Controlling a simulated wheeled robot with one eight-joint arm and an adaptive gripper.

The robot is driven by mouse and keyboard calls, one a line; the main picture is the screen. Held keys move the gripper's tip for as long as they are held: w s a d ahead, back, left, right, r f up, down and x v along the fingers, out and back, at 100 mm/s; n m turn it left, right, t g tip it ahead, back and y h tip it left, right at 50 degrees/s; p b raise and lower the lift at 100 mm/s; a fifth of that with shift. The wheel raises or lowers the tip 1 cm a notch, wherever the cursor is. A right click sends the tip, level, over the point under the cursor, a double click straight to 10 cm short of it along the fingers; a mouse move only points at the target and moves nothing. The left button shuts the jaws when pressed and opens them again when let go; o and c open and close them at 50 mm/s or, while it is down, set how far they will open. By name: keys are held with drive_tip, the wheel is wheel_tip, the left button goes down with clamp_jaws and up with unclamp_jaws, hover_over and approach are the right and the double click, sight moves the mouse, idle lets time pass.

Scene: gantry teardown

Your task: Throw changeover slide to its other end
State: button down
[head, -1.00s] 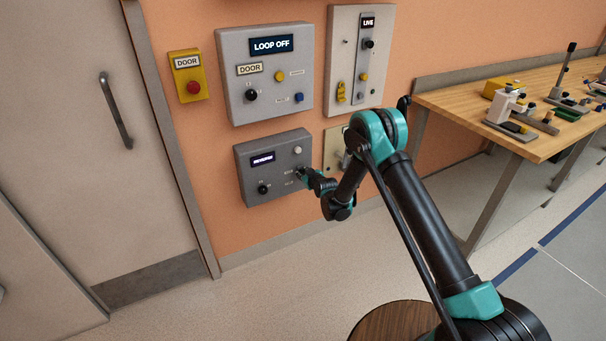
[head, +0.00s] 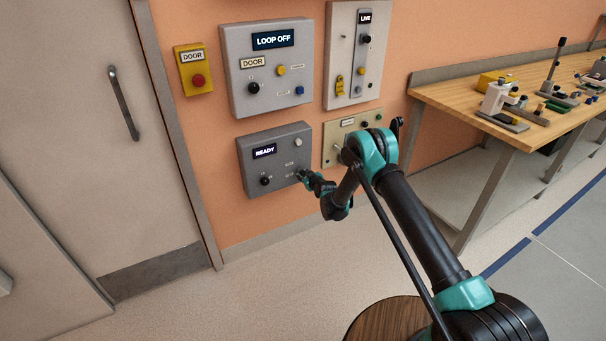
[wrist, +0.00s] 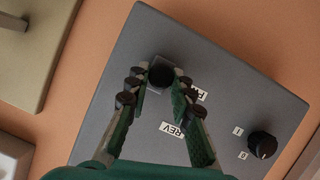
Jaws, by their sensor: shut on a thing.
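The changeover slide is a dark knob (wrist: 160,73) on the front of a grey control box (head: 247,181). In the wrist view it sits between my fingertips, about level with the partly covered label beginning "F" (wrist: 197,92) and away from the "REV" label (wrist: 172,129). My gripper (head: 303,176) is shut on the knob, with fingers on both sides of it. In the head view my gripper hides the slide, at the level of the lower of two small labels. The box display (head: 264,152) reads "READY".
A black rotary knob (head: 266,181) and pale button (head: 298,142) are on the same box. Above are the "LOOP OFF" box (head: 240,72) and the "LIVE" panel (head: 345,30). A beige panel (head: 333,155) is close right. A workbench (head: 440,93) stands further right.

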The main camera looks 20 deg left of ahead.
drive_tip(key=shift+f, duration=0.1)
drive_tip(key=c, duration=1.3)
unclamp_jaws()
drive_tip(key=shift+f, duration=0.1)
drive_tip(key=v, duration=0.7)
drive_tip(key=shift+s, duration=0.2)
drive_tip(key=shift+d, duration=0.1)
